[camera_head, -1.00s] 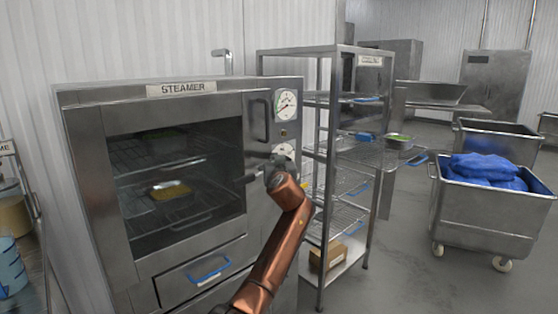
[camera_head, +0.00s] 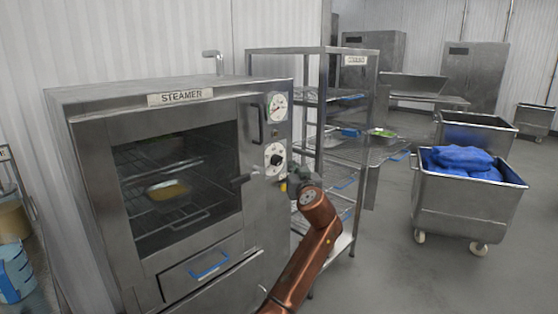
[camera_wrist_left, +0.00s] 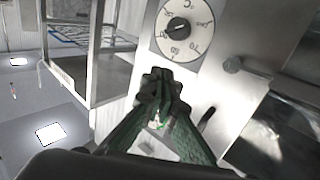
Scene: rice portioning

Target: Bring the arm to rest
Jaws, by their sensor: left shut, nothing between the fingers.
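My left gripper (camera_head: 292,178) is at the end of my copper arm, just right of and below the steamer's lower dial (camera_head: 275,156). It is shut and holds nothing. In the left wrist view its fingers (camera_wrist_left: 160,82) meet just below the white dial (camera_wrist_left: 184,26). The gripper is small and dark in the head view, and I cannot tell how far it is from the steamer front. The steamer (camera_head: 108,100) has its windowed door shut. A tray of yellow food (camera_head: 168,190) sits on a rack inside. My right gripper is out of view.
A wire shelf rack (camera_head: 310,50) stands close right of the steamer, behind my arm. A metal cart (camera_head: 465,210) with blue bags is farther right, with open floor in front of it.

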